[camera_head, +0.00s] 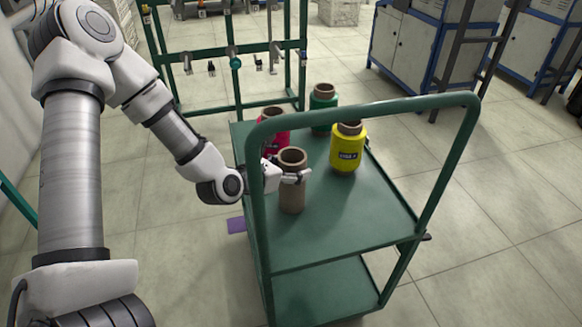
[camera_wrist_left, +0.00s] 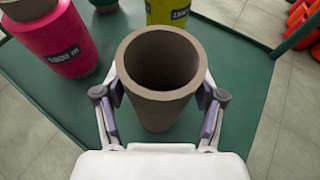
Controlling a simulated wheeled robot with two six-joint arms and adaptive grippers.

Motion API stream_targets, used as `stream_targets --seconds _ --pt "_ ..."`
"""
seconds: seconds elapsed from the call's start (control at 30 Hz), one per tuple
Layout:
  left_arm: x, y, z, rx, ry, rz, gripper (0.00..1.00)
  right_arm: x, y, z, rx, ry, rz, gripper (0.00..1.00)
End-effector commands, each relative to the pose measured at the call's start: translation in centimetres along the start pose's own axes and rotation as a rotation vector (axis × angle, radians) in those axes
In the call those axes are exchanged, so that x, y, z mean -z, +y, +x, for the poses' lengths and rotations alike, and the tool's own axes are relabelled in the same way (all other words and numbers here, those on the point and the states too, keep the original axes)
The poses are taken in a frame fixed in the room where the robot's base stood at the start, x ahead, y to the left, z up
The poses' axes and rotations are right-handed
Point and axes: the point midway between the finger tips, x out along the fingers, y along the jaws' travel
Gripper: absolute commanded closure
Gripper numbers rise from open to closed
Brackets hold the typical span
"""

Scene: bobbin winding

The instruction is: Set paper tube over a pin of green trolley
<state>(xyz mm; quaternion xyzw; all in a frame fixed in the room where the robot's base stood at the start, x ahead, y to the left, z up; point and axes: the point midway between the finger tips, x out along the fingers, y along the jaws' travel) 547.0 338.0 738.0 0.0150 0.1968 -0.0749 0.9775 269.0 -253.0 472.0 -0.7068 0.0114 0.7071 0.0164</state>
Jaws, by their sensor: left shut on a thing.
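A brown paper tube (camera_head: 292,190) stands upright at the near left part of the green trolley (camera_head: 350,225). My left gripper (camera_head: 290,176) is shut on the tube near its upper part. In the left wrist view the tube (camera_wrist_left: 160,75) sits between the two fingers of the gripper (camera_wrist_left: 160,100), its open top facing the camera. The trolley top (camera_wrist_left: 235,75) shows around it there. The tube hides any pin beneath it, and I cannot tell whether its lower end touches the trolley. My right gripper is not in view.
A red bobbin (camera_head: 273,130), a green bobbin (camera_head: 322,108) and a yellow bobbin (camera_head: 347,148) stand on the trolley behind the tube. The trolley's green handle frame (camera_head: 370,108) rises at the near side. A green rack (camera_head: 235,55) stands behind.

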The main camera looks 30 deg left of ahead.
Motion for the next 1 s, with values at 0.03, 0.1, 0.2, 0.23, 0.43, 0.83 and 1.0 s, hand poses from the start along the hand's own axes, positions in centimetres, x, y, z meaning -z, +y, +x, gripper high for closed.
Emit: stream_targets --seconds 0.03,0.1,0.2,0.23,0.43,0.83,1.0 --pt "0.0 0.0 0.0 0.000 0.000 0.000 0.67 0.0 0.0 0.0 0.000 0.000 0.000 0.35" --pt "0.0 0.0 0.0 0.000 0.000 0.000 0.67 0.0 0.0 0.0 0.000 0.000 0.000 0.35" --pt "0.0 0.0 0.0 0.000 0.000 0.000 0.67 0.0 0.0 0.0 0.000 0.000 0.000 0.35" --pt "0.0 0.0 0.0 0.000 0.000 0.000 0.67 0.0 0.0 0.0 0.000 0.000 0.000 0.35" --pt "0.0 0.0 0.0 0.000 0.000 0.000 0.02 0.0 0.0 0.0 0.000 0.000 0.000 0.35" --pt "-1.6 0.0 -0.6 -0.001 -0.004 -0.001 0.02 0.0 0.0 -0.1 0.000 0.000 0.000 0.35" --pt "-5.2 0.0 -2.1 0.000 -0.008 -0.002 0.02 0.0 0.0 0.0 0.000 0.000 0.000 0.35"
